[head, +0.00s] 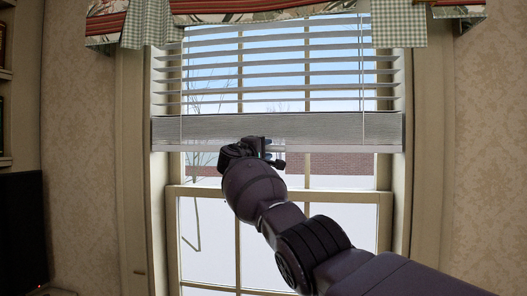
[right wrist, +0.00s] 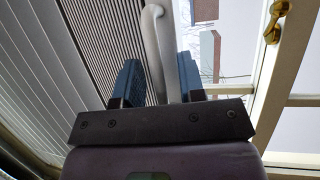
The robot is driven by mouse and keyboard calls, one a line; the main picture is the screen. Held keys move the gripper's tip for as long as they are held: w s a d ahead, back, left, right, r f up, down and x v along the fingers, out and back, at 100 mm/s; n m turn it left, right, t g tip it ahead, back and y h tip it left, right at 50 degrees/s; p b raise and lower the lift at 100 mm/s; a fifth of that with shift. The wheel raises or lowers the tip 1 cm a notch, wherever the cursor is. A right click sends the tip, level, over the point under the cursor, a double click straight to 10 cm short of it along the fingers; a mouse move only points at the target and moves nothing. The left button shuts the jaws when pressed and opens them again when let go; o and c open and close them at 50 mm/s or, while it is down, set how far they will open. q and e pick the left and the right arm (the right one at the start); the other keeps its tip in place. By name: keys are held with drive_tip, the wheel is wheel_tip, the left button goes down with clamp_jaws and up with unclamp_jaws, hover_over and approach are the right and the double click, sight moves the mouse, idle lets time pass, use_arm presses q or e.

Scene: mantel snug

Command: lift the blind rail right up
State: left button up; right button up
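The window blind has pale slats above a thick grey bottom rail (head: 320,128), which hangs level partway down the window. My right gripper (head: 266,150) is at the lower edge of the rail, a little left of the window's middle. In the right wrist view, the two dark blue fingers of the right gripper (right wrist: 157,84) stand apart. A pale grey curved handle (right wrist: 155,45) reaches in between them, with a gap visible beside the left finger. Whether the right finger touches the handle is unclear. The left gripper is not in view.
The window frame (head: 384,225) surrounds the blind, with clear glass below the rail. A patterned valance (head: 235,8) hangs across the top. A dark screen (head: 22,232) and shelves stand at the left. A brass latch (right wrist: 274,24) shows in the right wrist view.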

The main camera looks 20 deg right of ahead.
drive_tip(key=shift+a, duration=0.1)
drive_tip(key=b+v, duration=0.3)
drive_tip(key=v, duration=0.7)
drive_tip(key=shift+s+a+b, duration=0.2)
drive_tip(key=shift+b, duration=0.1)
